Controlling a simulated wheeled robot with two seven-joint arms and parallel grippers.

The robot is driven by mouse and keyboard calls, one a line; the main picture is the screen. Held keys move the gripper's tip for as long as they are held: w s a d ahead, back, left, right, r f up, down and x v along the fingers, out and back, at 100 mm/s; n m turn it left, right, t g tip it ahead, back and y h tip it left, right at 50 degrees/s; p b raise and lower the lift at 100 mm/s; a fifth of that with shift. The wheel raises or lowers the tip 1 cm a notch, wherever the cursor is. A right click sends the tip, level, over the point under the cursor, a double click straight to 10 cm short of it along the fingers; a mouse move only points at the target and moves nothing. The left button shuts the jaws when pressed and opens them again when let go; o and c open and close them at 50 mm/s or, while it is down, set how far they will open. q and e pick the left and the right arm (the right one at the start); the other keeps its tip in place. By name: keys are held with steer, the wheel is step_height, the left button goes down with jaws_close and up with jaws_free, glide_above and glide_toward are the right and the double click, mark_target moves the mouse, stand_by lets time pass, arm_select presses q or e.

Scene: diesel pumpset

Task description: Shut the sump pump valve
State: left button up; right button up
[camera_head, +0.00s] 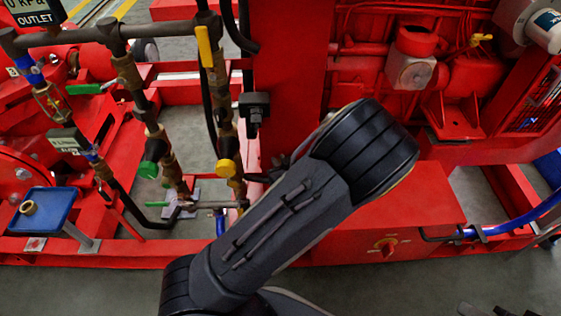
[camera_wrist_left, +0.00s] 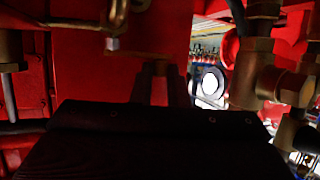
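Several valves stand on brass pipes at the left of the head view: one with a yellow lever (camera_head: 204,46), one with a yellow knob (camera_head: 226,168), one with a green knob (camera_head: 148,170) and one with a green lever (camera_head: 85,89). I cannot tell which is the sump pump valve. My left gripper (camera_head: 262,177) is mostly hidden behind my forearm, close to the right of the yellow knob. In the left wrist view its dark fingers (camera_wrist_left: 162,88) stand a little apart, with red showing between them. Dark tips at the bottom right edge may be my right gripper (camera_head: 488,311).
A red box (camera_head: 430,195) with a red rotary knob (camera_head: 385,246) stands right of my forearm. A brass fitting (camera_wrist_left: 258,80) is close on the right in the wrist view. A blue tray (camera_head: 42,212) is at far left. Grey floor is open in front.

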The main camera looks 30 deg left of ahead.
arm_select(q)
jaws_close()
steer(key=shift+w+a+m+t+h+b, duration=0.1)
steer(key=shift+a+m+t+h+b, duration=0.1)
steer(key=shift+m+t+h+b, duration=0.25)
steer(key=o, duration=0.6)
jaws_free()
steer(key=shift+o, duration=0.2)
